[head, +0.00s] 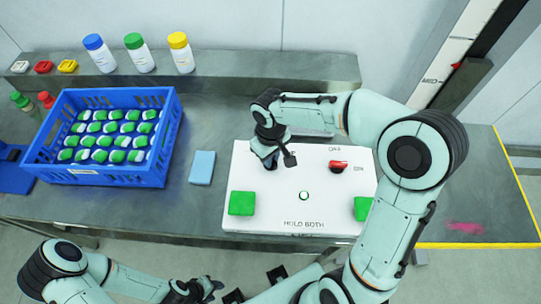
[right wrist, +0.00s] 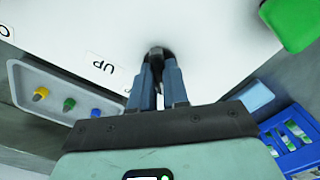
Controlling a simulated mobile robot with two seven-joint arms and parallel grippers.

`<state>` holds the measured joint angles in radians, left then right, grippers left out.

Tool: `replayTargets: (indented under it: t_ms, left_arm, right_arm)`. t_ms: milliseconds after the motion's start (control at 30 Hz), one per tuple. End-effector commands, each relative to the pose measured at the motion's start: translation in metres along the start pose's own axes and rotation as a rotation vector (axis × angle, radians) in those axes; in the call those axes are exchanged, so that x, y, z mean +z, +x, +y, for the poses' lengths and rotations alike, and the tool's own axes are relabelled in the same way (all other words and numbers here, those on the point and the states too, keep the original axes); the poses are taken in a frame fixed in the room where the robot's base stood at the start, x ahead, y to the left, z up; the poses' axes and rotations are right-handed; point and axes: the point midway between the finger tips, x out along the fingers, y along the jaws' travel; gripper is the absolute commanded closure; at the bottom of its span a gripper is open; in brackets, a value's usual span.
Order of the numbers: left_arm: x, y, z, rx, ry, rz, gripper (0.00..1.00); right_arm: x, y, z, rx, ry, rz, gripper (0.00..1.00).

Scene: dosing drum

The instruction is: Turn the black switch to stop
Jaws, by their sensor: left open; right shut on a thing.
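The white control panel (head: 265,222) lies on the bench. In the right wrist view my right gripper (right wrist: 157,72) is shut on the small black switch (right wrist: 156,51) on the panel (right wrist: 200,25). An "UP" label (right wrist: 103,66) is beside it. In the head view my right gripper (head: 270,163) covers the switch, so its setting is hidden. A red switch (head: 338,166) with "OFF" and "ON" labels sits to the right. My left gripper (head: 205,290) is open and empty at the bottom, away from the panel.
Two green pads (head: 242,204) (head: 362,208) and a small round button (head: 304,195) are on the panel. A blue crate (head: 95,176) of green-capped items and a blue block (head: 202,167) stand left. Bottles (head: 140,60) line the back shelf. A tray (right wrist: 45,90) holds coloured pieces.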

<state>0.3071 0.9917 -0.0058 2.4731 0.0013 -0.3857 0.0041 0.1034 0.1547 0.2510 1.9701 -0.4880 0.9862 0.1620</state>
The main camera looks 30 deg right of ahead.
Motion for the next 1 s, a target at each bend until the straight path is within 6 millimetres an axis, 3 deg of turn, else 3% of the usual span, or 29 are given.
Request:
replayTargets:
  t_ms: [267,1000]
  left_arm:
    - [0.004,0.009,-0.005,-0.002,-0.002,-0.006,0.57]
    - [0.012,0.033,-0.016,-0.007,-0.007,-0.019,0.57]
  right_arm:
    - [0.0,0.001,0.0,0.001,0.12,0.003,1.0]
    - [-0.001,0.0,0.0,0.0,0.674,0.003,1.0]
